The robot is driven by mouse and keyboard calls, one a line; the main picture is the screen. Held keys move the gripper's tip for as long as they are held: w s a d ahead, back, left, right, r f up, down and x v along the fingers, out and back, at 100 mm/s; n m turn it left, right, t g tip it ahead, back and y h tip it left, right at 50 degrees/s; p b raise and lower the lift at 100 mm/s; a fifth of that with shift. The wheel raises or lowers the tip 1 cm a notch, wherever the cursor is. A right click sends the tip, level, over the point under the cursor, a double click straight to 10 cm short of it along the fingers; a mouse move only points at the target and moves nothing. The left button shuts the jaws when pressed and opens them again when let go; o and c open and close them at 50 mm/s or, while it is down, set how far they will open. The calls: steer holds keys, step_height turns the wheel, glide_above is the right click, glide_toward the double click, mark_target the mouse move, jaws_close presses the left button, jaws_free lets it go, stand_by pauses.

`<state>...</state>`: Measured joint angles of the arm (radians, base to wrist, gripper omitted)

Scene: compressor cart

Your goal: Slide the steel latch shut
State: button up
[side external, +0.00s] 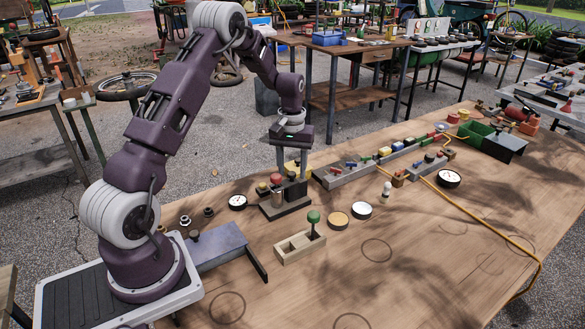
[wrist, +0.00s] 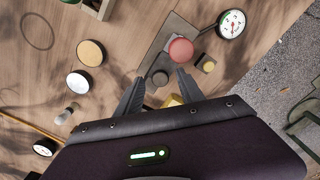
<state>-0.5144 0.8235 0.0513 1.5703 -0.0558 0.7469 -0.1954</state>
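My gripper (side external: 293,175) points down over a dark base (side external: 286,208) carrying a red round knob (side external: 276,178) and other small knobs. I cannot tell whether the fingers touch anything. No part is clearly recognisable as the steel latch. A grey-blue slab (side external: 222,243) with a dark knob lies left of the base in the side view.
A wooden block (side external: 298,248) with a green-topped lever (side external: 314,217) stands in front of the base. A white dial gauge (side external: 237,202) is close by on the left. A long rail with coloured blocks (side external: 384,151) lies behind to the right. The front right tabletop (side external: 440,265) is mostly clear.

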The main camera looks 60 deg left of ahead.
mark_target(292, 173)
step_height(292, 173, up, 7)
steer(key=shift+r, duration=0.1)
stand_by(0.4)
steer(key=s+d+r+m+t, duration=0.2)
steer(key=s+d+r+m, duration=0.35)
steer(key=d+r, duration=0.8)
steer(key=s+d+m+t, duration=0.1)
steer(key=s+d, duration=0.2)
steer(key=s, duration=0.4)
steer(key=s+d+r+m+t, duration=0.1)
steer(key=s+d, duration=0.3)
steer(key=s, duration=0.3)
steer(key=s+d+r+m+t, duration=0.1)
steer(key=s+d, duration=0.2)
steer(key=s, duration=0.4)
steer(key=shift+d+t, duration=0.3)
steer(key=shift+d, duration=0.05)
